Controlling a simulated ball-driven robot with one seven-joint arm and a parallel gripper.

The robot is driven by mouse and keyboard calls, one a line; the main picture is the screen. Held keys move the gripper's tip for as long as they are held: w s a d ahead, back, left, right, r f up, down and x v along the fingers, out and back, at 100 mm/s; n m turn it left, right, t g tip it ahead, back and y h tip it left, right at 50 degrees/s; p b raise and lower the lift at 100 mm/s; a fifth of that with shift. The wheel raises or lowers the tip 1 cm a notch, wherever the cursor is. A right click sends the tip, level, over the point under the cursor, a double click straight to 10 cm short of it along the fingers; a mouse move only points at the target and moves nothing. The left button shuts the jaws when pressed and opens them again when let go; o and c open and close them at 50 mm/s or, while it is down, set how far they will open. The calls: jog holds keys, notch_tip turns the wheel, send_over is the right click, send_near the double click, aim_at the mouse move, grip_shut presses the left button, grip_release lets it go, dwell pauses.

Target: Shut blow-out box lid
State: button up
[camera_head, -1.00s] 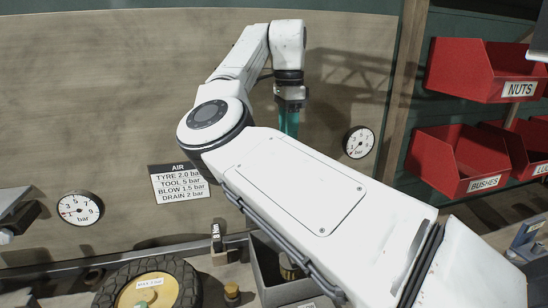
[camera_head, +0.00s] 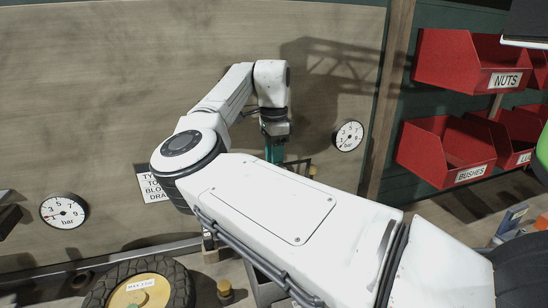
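The likely blow-out box is a grey open-topped box (camera_head: 264,289) on the bench, mostly hidden behind my white arm. A dark bar or frame edge (camera_head: 298,163) shows beside my gripper, partly behind my arm; I cannot tell whether it belongs to the lid. My gripper (camera_head: 274,154) points down in front of the wooden back panel, with teal fingers partly showing. Its fingertips are hidden by my forearm, so I cannot see whether it is open, or whether it touches anything.
A tyre with a yellow hub (camera_head: 140,290) lies at front left, with a small brass fitting (camera_head: 225,291) beside it. Gauges (camera_head: 63,211) and (camera_head: 348,136) are on the back panel (camera_head: 90,100). Red bins (camera_head: 445,152) hang at right.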

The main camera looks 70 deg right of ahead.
jog(key=shift+f, duration=0.2)
grip_shut()
dwell(0.3)
dwell(0.3)
